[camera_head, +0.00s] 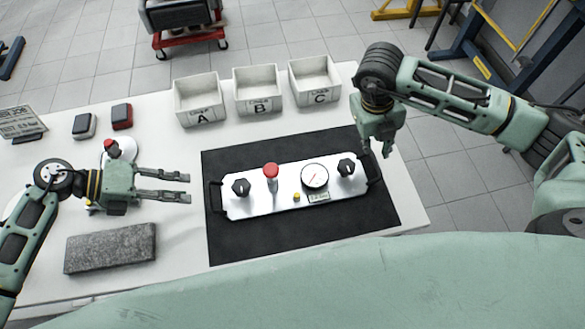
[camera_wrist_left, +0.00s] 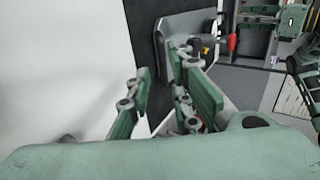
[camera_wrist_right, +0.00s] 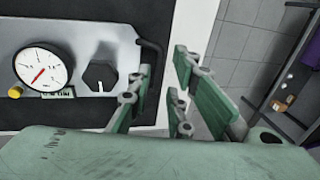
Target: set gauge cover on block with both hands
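The gauge cover (camera_head: 290,188) is a silver panel with a dial, dark knobs, a red button and a black handle at each end. It lies on the black mat (camera_head: 300,235). My left gripper (camera_head: 188,188) is open and empty, level with the left handle (camera_head: 214,197) and apart from it. In the left wrist view the cover (camera_wrist_left: 185,35) shows beyond the fingers (camera_wrist_left: 165,85). My right gripper (camera_head: 376,150) points down above the right handle (camera_head: 372,168). In the right wrist view its fingers (camera_wrist_right: 168,75) are open, near the right handle (camera_wrist_right: 152,60). I cannot clearly identify the block.
Three white bins, A (camera_head: 198,100), B (camera_head: 257,90) and C (camera_head: 314,82), stand behind the mat. A grey speckled slab (camera_head: 110,248) lies at the front left. Red (camera_head: 122,117) and grey (camera_head: 84,126) items and a sign (camera_head: 22,124) stand at the left. A red cart (camera_head: 190,38) is beyond.

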